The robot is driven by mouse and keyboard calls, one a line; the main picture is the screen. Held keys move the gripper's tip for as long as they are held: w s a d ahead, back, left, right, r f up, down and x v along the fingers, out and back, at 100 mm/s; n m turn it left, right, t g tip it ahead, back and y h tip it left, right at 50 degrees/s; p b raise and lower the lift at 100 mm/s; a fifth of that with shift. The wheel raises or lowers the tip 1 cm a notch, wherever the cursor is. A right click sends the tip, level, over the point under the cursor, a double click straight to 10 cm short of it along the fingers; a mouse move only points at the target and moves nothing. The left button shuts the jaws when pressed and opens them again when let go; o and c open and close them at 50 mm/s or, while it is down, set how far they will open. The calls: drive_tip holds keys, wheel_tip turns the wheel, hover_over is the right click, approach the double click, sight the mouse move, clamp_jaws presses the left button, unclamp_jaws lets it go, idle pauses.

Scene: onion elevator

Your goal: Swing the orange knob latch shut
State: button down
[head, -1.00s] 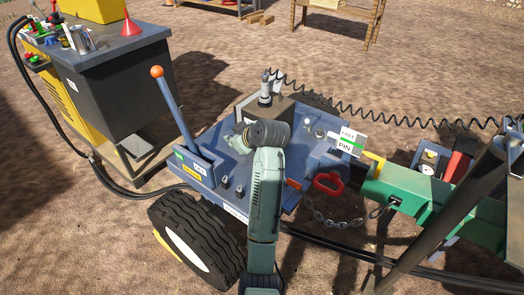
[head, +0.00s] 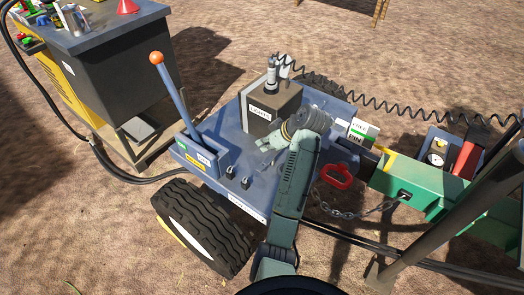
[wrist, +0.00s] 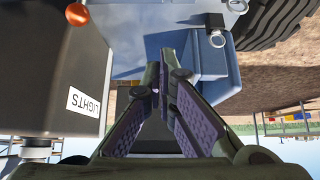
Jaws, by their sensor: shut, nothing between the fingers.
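A blue-grey lever with an orange ball knob (head: 156,58) rises from the left end of the blue deck (head: 225,130), leaning left. My gripper (head: 264,150) is over the deck, in front of the LIGHTS box and to the right of the lever, clear of the knob. In the wrist view my gripper (wrist: 157,65) has its fingers together with nothing between them. My arm hides part of the deck's right side.
The dark LIGHTS box (head: 262,115) stands close to my gripper, with a coiled cable behind. A red handle (head: 333,177) and chain (head: 350,208) are to the right. A tire (head: 205,228) is in front. A dark cabinet (head: 115,75) stands left.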

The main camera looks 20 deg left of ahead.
sight(270, 155)
drive_tip(key=p+x, duration=0.1)
drive_tip(key=x, duration=0.8)
drive_tip(key=shift+a+f+p, duration=0.25)
drive_tip(key=shift+f+p, duration=0.05)
drive_tip(key=shift+p, duration=0.1)
drive_tip(key=d, duration=0.1)
drive_tip(key=d+p, duration=0.1)
drive_tip(key=shift+s+d+r, duration=0.2)
drive_tip(key=shift+s+d, duration=0.2)
drive_tip(key=shift+s+d+f+p, duration=0.15)
drive_tip(key=shift+s+d+p, duration=0.15)
drive_tip(key=shift+d, duration=0.3)
